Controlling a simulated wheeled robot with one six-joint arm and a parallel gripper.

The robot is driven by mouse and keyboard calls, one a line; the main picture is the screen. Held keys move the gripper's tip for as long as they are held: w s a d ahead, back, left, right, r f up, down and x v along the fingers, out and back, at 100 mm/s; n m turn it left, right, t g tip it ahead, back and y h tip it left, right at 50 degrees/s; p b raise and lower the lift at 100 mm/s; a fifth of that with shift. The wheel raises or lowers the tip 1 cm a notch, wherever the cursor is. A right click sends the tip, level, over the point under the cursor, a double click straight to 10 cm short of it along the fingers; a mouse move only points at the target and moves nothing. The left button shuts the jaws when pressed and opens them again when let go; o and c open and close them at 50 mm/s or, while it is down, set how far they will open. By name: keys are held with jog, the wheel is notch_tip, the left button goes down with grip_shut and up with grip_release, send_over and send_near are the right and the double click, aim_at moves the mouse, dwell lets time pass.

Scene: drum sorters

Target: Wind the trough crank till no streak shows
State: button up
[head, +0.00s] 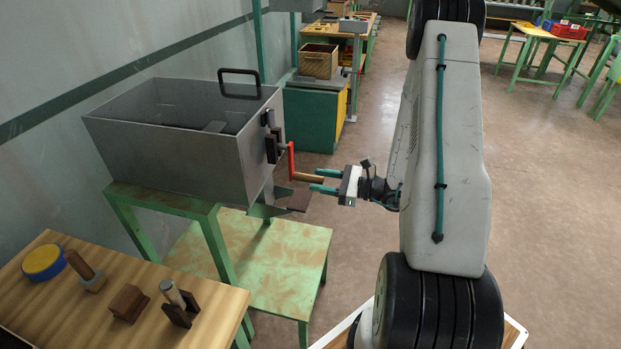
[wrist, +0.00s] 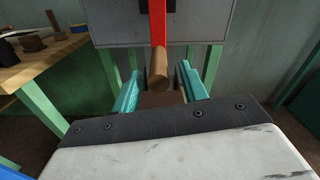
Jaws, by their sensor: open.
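The trough (head: 165,158) is a grey metal box on a green stand, with a black handle on its far rim. Its inside is dark, and I cannot tell whether a streak shows there. The crank has a red arm (head: 291,161) on the trough's right end and a wooden grip (head: 306,178) pointing right. In the wrist view the red arm (wrist: 157,22) hangs down, with the wooden grip (wrist: 159,66) at its lower end. My gripper (head: 316,180) is open at the grip's free end. In the wrist view, its teal fingers (wrist: 160,84) are apart, either side of the grip's line.
A low green table (head: 265,250) stands beneath. A wooden bench (head: 75,300) at front left holds a yellow-blue tin (head: 43,262) and several small wooden items.

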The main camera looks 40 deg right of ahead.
aim_at(311, 179)
jog(key=shift+x, duration=1.75)
jog(key=shift+s, duration=0.1)
grip_shut()
